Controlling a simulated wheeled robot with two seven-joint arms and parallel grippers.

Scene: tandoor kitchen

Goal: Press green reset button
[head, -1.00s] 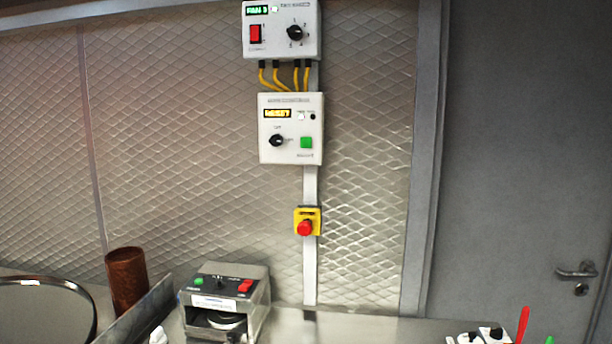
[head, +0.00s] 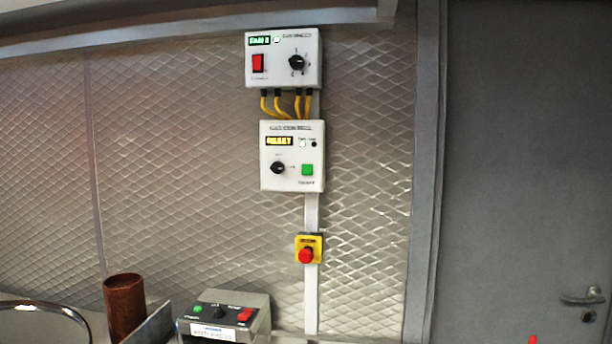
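That box has a lit amber display (head: 279,141), whose text is too blurred to read surely, and a black rotary knob (head: 278,168) left of the green button. A smaller round green button (head: 197,309) is on the metal counter device (head: 255,312) at the lower left. Neither of my grippers is in view.
Above is a fan control box (head: 308,77) with a red switch, joined by yellow cables. A red emergency button (head: 306,255) on a yellow plate is below. A brown cylinder (head: 124,305) stands at the lower left. A grey door (head: 520,180) is at right.

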